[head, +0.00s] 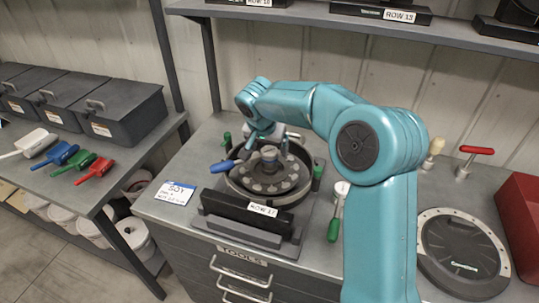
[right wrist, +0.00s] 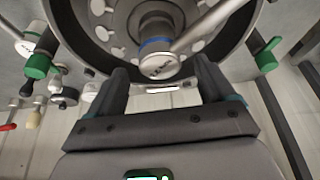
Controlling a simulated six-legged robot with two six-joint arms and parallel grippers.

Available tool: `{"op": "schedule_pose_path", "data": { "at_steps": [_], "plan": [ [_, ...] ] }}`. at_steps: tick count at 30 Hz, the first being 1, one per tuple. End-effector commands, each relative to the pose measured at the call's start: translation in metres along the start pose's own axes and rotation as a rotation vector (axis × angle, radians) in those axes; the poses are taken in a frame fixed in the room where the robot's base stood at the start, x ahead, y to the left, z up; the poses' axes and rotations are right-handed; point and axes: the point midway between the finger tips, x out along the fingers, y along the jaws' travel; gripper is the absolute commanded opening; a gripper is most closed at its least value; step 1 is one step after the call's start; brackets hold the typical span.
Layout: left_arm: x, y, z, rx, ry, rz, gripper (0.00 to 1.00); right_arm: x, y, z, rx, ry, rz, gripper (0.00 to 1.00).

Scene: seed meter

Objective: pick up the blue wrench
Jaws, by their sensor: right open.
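The blue wrench (head: 222,166) lies across the round seed meter (head: 262,190) on the bench, its blue handle sticking out over the left rim. Its head end is at the central hub. In the right wrist view a metal shaft (right wrist: 207,24) runs up and right from the blue-ringed hub (right wrist: 158,62); the blue handle is not in that view. My right gripper (head: 262,139) is over the meter near the hub. In the right wrist view its two fingers (right wrist: 162,88) are apart, just short of the hub, with nothing between them. My left gripper is not in view.
Green-handled clamps (head: 318,172) stand around the meter. A round black lid (head: 459,250) and red bin (head: 522,215) are at right. Scoops (head: 55,155) and dark bins (head: 122,108) are on the left table. A shelf (head: 360,22) hangs behind.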

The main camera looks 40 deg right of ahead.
Motion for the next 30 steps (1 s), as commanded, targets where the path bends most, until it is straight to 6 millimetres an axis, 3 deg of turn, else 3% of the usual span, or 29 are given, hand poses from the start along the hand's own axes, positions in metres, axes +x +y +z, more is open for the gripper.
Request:
{"op": "schedule_pose_path", "data": {
  "at_steps": [3,10,11,18,30],
  "plan": [
    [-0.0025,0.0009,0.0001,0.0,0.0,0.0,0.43,0.0112,0.0,0.0002,-0.001,-0.001,0.0,0.82],
    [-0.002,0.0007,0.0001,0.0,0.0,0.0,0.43,0.0135,-0.0003,0.0005,-0.001,0.0,-0.001,0.82],
    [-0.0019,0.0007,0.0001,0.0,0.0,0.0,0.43,0.0134,-0.0003,0.0005,-0.001,0.0,-0.001,0.76],
    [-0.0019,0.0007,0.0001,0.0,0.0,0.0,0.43,0.0134,-0.0002,0.0005,-0.001,0.0,-0.001,0.0],
    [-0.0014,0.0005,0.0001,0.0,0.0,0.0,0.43,0.0038,-0.0005,-0.0045,0.001,0.004,-0.003,0.0]
  ]
}}
